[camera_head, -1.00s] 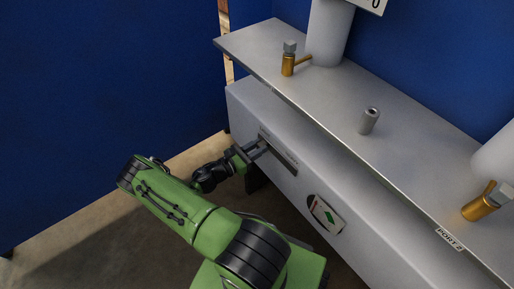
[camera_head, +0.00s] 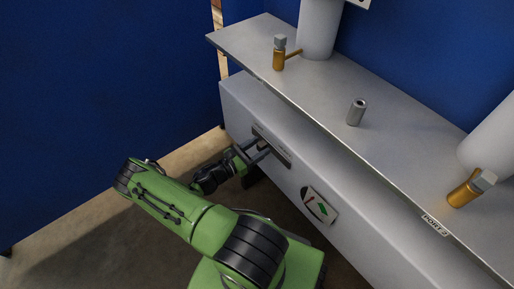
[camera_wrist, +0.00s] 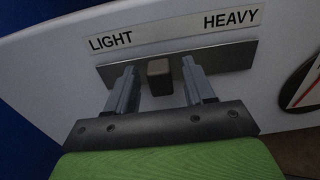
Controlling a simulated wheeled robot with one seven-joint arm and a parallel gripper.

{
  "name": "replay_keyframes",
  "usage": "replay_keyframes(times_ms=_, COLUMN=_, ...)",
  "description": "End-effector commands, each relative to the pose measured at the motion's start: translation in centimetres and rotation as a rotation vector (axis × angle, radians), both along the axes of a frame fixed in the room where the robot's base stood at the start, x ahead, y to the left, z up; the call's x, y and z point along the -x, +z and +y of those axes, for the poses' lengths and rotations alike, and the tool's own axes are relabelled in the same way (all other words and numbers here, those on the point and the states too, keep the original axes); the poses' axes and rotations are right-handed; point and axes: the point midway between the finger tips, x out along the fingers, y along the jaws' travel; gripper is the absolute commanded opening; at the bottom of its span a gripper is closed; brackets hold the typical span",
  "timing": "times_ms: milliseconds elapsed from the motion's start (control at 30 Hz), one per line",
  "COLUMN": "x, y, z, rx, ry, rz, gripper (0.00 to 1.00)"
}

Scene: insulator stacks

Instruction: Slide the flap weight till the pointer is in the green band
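The flap weight's square dark knob (camera_wrist: 159,72) sits in a grey plate (camera_wrist: 232,57) under the words LIGHT and HEAVY in the wrist view. My gripper (camera_wrist: 158,68) is open, with one finger on each side of the knob and a visible gap on both sides. In the head view my gripper (camera_head: 264,148) reaches the slot plate (camera_head: 284,157) on the front of the grey cabinet. The knob is too small to tell there. A round dial with a green patch (camera_head: 318,205) is lower right of the plate; its pointer position cannot be told. The dial is cut off in the wrist view (camera_wrist: 308,85).
The shelf (camera_head: 400,155) above the cabinet juts over the slot. It carries a small grey cylinder (camera_head: 356,112), brass fittings (camera_head: 279,58) (camera_head: 466,190) and white columns (camera_head: 318,30). A blue wall (camera_head: 90,80) stands at the left.

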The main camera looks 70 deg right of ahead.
Motion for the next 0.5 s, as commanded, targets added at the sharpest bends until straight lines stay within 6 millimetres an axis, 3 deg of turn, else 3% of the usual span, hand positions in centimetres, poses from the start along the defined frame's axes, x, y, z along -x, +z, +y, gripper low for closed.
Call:
replay_keyframes(times_ms=267, x=-0.4, y=0.0, z=0.6, rx=0.0, ry=0.002, rz=0.0, gripper=0.53)
replay_keyframes(times_ms=500, x=-3.2, y=0.1, z=5.8, rx=-0.001, ry=0.008, rz=-0.003, gripper=0.53)
